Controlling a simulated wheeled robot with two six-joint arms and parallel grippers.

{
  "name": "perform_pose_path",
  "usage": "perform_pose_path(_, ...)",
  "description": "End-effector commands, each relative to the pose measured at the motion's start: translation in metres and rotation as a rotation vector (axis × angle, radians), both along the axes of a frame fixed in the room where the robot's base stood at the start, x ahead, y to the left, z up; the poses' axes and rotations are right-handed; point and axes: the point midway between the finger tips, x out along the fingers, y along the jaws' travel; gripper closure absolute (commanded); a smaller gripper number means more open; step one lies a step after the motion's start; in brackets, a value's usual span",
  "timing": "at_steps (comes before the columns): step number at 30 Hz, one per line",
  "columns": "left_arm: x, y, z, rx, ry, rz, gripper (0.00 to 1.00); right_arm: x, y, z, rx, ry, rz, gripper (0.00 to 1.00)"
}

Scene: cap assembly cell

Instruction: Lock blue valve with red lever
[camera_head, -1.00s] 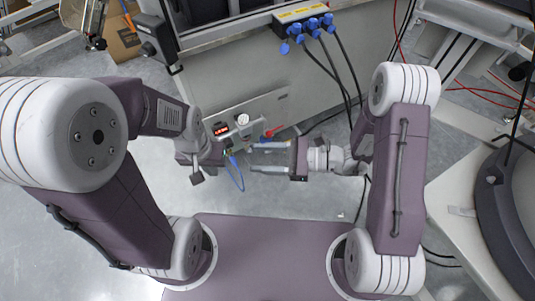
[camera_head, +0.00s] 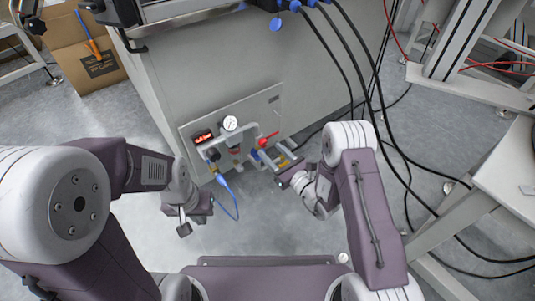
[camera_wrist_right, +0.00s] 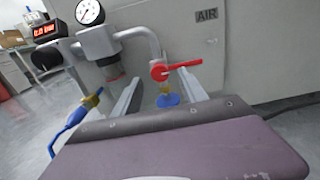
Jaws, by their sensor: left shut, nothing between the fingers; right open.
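The red lever (camera_head: 268,139) sits on the pipework of the wall panel; in the right wrist view the red lever (camera_wrist_right: 178,69) points right, nearly level. The blue valve part (camera_wrist_right: 168,100) hangs just below it on a brass fitting; it shows small in the head view (camera_head: 256,155). My right gripper (camera_head: 284,153) is open in front of the panel. In its wrist view the fingers (camera_wrist_right: 160,88) lie either side of the blue part, with no clear contact. My left gripper (camera_head: 184,226) is shut and empty, left of and below the panel.
A gauge (camera_head: 230,123) and red display (camera_head: 203,137) are on the panel. A blue hose (camera_head: 231,190) hangs from the pipework near my left gripper. Black cables (camera_head: 350,80) run down at right. A cardboard box (camera_head: 85,55) stands back left.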

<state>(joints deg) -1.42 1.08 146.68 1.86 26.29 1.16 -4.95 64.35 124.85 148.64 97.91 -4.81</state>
Motion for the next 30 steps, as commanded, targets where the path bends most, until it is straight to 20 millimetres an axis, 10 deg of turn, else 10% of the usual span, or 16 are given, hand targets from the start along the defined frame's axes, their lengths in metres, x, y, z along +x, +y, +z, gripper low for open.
perform_pose_path(14, 0.0, 0.0, -0.017, 0.0, 0.0, 0.0, 1.0, 0.022, 0.016, 0.001, 0.001, 0.001, 0.0, 0.5)
perform_pose_path(19, 0.0, 0.0, -0.017, 0.0, 0.0, 0.0, 1.0, 0.022, 0.016, 0.001, 0.001, 0.001, 0.0, 0.97)
perform_pose_path(30, 0.0, 0.0, -0.017, 0.0, 0.0, 0.0, 1.0, 0.021, 0.016, 0.0, 0.0, 0.001, 0.0, 1.0)
